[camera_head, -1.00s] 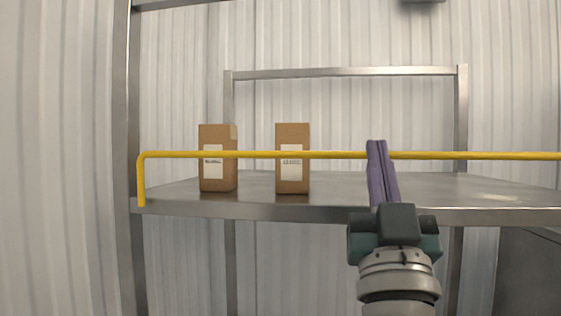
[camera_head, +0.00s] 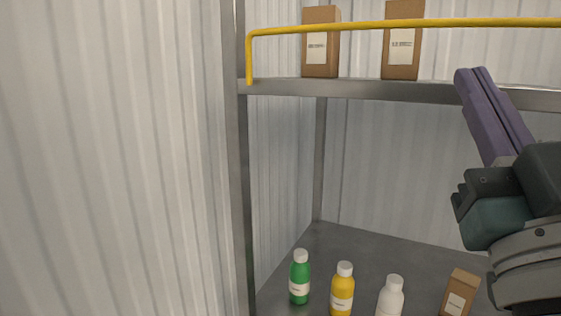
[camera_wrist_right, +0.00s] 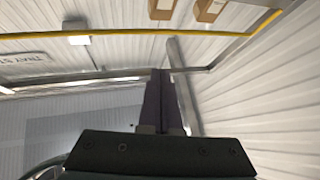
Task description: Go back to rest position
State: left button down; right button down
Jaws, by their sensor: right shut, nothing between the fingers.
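My right gripper (camera_head: 471,72) is at the right of the head view, in front of the shelf rack. Its two purple fingers are shut together with nothing between them and point up and to the left. The fingers also show in the right wrist view (camera_wrist_right: 161,75), pointing toward the rack's frame. My left gripper is not in view.
The upper shelf (camera_head: 290,87) holds two brown cartons, one left (camera_head: 320,42) and one right (camera_head: 402,40), behind a yellow rail (camera_head: 350,27). On the lower shelf stand a green bottle (camera_head: 299,280), a yellow bottle (camera_head: 342,292), a white bottle (camera_head: 390,298) and a small carton (camera_head: 459,293).

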jog(key=s+a+f+n+g+y, duration=0.1)
jog(key=a+f+n+g+y, duration=0.3)
jog(key=f, duration=0.4)
jog(key=a+f+n+g+y, duration=0.1)
jog(key=a+f+g+y, duration=0.1)
jog(key=f+g+y, duration=0.4)
jog(key=s+d+f+g+h, duration=0.1)
jog(key=s+f+g+h, duration=0.2)
jog(key=s+f+g, duration=0.35)
jog(key=s+d+f+m+g+h, duration=0.1)
jog(key=s+d+f+g, duration=0.15)
jog(key=s, duration=0.25)
jog(key=s+d+f+m+g+h, duration=0.1)
jog(key=s+d+f+m+g, duration=0.1)
jog(key=s+f, duration=0.3)
jog(key=w+r+p+v, duration=0.1)
jog(key=w+p+v, duration=0.1)
jog(key=p+v, duration=1.1)
jog(key=shift+r, duration=0.75)
jog(key=shift+w, duration=0.1)
